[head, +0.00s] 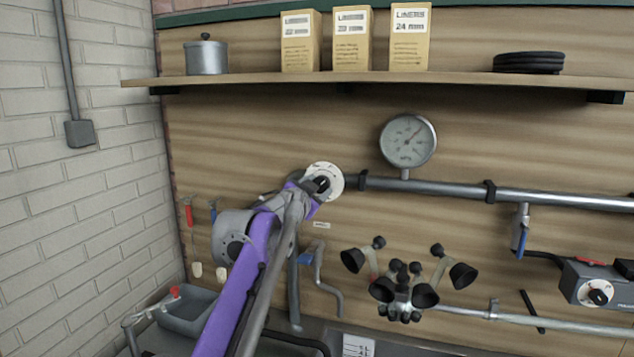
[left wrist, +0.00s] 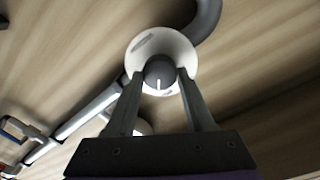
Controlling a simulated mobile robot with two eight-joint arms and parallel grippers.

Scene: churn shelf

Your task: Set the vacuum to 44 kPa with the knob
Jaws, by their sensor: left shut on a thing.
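The vacuum knob (left wrist: 160,74) is dark with a white pointer line and sits on a round white dial plate (head: 333,172) on the wooden wall. My left gripper (head: 318,187) is shut on the knob, one finger at each side, as the left wrist view (left wrist: 157,82) shows. The arm hides part of the knob in the head view. The round gauge (head: 408,140) stands on the pipe to the right of the knob. Its reddish needle points to the upper right; its numbers are too small to read. My right gripper is not in view.
A metal pipe (head: 440,190) runs right from the dial plate. Above is a shelf (head: 300,80) with a pot (head: 206,56), liner boxes (head: 300,40) and black discs (head: 528,62). A milking cluster (head: 405,285) hangs below. A brick wall (head: 70,200) bounds the left side.

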